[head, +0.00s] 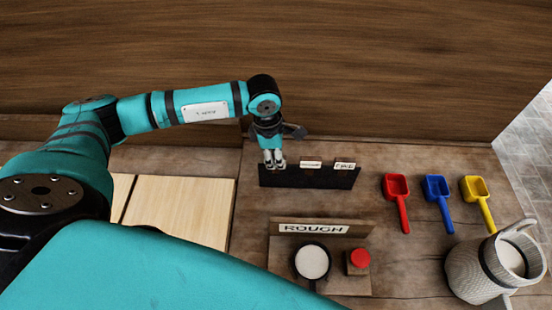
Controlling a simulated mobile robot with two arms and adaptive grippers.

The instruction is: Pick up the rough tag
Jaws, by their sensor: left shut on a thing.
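A dark rack (308,179) stands on the wooden bench and carries small white tags along its top edge. One tag (311,164) sits near its middle and another tag (345,165) near its right end; their lettering is too small to read surely. My left gripper (273,160) points down at the left end of the rack. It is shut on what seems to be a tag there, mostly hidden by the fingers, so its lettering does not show. My right gripper is not in view.
A wooden stand with a ROUGH sign (313,228) holds a round white-filled bowl (312,261) and a red button (360,259). Red (396,187), blue (437,187) and yellow (476,188) scoops lie right, behind a grey jug (480,272). Pale boards (180,208) lie left.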

